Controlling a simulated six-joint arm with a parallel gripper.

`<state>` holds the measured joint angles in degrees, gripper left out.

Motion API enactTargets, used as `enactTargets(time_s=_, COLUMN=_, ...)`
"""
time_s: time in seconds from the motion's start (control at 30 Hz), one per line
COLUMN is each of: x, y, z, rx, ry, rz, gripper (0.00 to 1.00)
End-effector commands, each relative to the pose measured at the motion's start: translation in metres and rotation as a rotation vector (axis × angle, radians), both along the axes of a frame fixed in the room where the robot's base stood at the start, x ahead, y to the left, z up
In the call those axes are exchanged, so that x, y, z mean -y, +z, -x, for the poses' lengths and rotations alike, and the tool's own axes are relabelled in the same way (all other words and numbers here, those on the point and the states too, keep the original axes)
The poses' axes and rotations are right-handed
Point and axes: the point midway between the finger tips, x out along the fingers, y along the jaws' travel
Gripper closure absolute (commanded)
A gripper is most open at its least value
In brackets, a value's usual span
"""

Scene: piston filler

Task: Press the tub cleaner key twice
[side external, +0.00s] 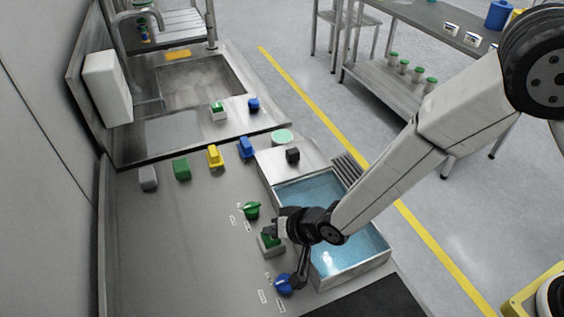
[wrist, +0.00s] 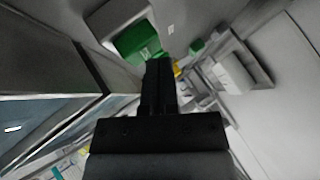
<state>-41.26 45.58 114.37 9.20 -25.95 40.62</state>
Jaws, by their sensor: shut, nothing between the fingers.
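A green key (side external: 267,241) on a pale grey base stands on the grey counter, left of the water-filled tub (side external: 386,256). The same kind of green key shows at the top of the wrist view (wrist: 137,44), with a pale mark on it. My gripper (side external: 276,229) is shut and empty, close over this key. In the wrist view its dark fingertips (wrist: 158,62) lie at the key's lower edge; I cannot tell whether they touch it. The labels on the counter are too small to read, so the key's name cannot be confirmed.
A green knob (side external: 251,210) and a blue knob (side external: 284,284) flank the key. Grey, green, yellow (side external: 214,156) and blue blocks line the counter's back. A dark block (side external: 292,155) sits behind the tub. Another green key (side external: 218,111) is by the sink (side external: 200,78).

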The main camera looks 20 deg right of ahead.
Motion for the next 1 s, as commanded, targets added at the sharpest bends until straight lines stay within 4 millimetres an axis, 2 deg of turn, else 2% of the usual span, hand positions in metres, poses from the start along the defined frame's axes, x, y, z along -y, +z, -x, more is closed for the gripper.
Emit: enactTargets(time_s=1.0, x=0.0000, y=-0.0085, z=-0.0001, rx=0.000, ry=0.000, rz=0.000, gripper=1.00)
